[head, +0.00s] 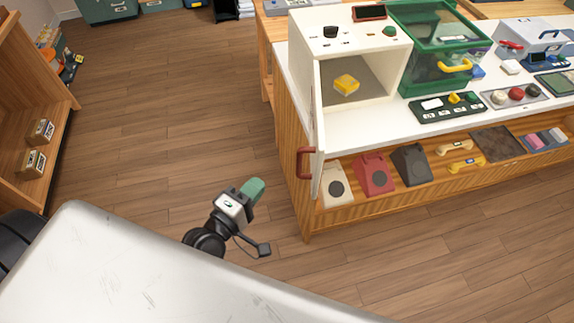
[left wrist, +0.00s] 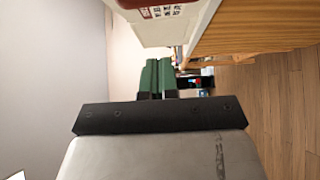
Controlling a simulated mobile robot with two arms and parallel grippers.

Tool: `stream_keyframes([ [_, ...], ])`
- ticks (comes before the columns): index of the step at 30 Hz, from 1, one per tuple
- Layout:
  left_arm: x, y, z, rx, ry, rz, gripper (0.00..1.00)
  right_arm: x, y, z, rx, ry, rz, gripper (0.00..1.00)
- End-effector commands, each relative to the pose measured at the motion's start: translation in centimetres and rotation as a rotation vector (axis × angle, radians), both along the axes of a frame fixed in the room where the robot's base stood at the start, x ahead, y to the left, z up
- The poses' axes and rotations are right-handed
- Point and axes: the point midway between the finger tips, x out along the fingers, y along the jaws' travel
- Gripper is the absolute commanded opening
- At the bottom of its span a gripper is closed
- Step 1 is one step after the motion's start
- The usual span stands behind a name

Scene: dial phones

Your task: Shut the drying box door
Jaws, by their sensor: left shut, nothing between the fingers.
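The drying box (head: 352,55) is white and stands at the left end of the white counter, with a yellow item (head: 346,85) inside. Its door (head: 317,130) is open, swung out toward me over the counter's front edge and seen nearly edge-on. A red handle (head: 304,163) sits on the door's left face. My left gripper (head: 254,188), with green fingers, is left of and a little below the handle, apart from it. Its fingers are together and empty; they also show in the left wrist view (left wrist: 157,75). My right gripper is in neither view.
A green see-through box (head: 430,50) stands right of the drying box. Dial phones, including a red one (head: 374,174), sit on the shelf below the counter. A wooden shelf unit (head: 40,110) is at the left. Wooden floor (head: 180,100) between is clear.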

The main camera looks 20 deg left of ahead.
Motion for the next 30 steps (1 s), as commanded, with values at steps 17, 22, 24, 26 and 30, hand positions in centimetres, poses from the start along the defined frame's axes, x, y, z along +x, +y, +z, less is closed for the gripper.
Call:
stream_keyframes([
  [17, 6.9, -4.6, 0.0, 0.002, 0.0, 0.0, 0.0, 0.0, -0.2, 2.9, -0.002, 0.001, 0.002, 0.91],
  [22, 7.1, -4.9, -0.1, 0.003, 0.0, 0.0, 0.0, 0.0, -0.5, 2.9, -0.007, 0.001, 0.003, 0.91],
  [24, 7.1, -4.9, -0.1, 0.003, 0.0, 0.0, 0.0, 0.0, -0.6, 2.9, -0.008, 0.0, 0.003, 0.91],
  [26, 7.1, -4.9, -0.1, 0.003, 0.0, 0.0, 0.0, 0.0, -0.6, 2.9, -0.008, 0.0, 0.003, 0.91],
  [30, 7.1, -4.9, -0.1, 0.002, 0.0, 0.001, 0.0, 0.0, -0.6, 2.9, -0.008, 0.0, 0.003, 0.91],
])
